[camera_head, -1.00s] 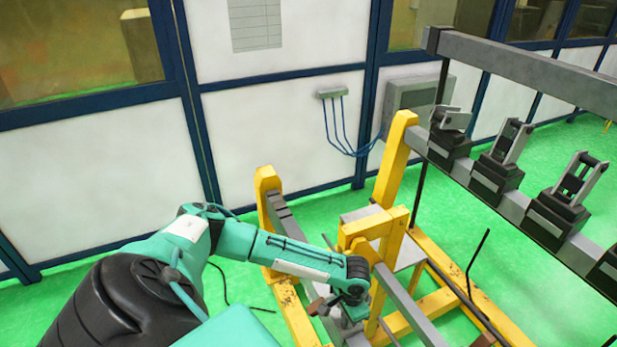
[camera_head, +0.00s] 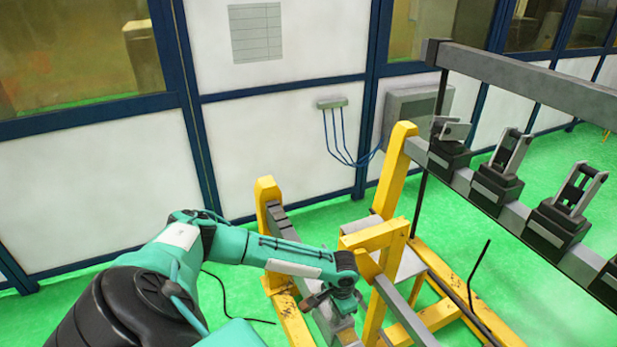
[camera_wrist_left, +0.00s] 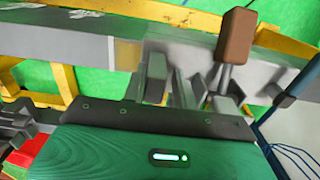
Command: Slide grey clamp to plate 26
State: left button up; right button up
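In the left wrist view, the gripper (camera_wrist_left: 190,92) is up against the rail (camera_wrist_left: 80,60). A grey metal clamp (camera_wrist_left: 222,84) with a brown handle (camera_wrist_left: 236,36) stands at its fingers. Grey metal pieces show between the fingers, but I cannot tell whether they grip the clamp. In the head view, my wrist largely hides this clamp. No plate number is readable, so I cannot pick out plate 26. My right gripper is not in view.
A yellow frame (camera_head: 376,238) stands close to the right of my gripper. A higher grey beam with several dark clamp blocks (camera_head: 494,185) runs along the right.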

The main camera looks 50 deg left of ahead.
aim_at(326, 300)
pick_arm(q)
jog(key=a, duration=0.2)
jog(key=w+a, duration=0.1)
jog(key=a, duration=0.1)
jog(key=w+a, duration=0.1)
jog(key=a, duration=0.1)
jog(key=shift+a+b, duration=0.3)
jog(key=shift+b, duration=0.05)
jog(key=shift+w+a, duration=0.2)
jog(key=shift+a, duration=0.3)
jog(key=shift+d+p, duration=0.2)
jog(key=shift+p, duration=0.3)
jog(key=shift+o, duration=1.4)
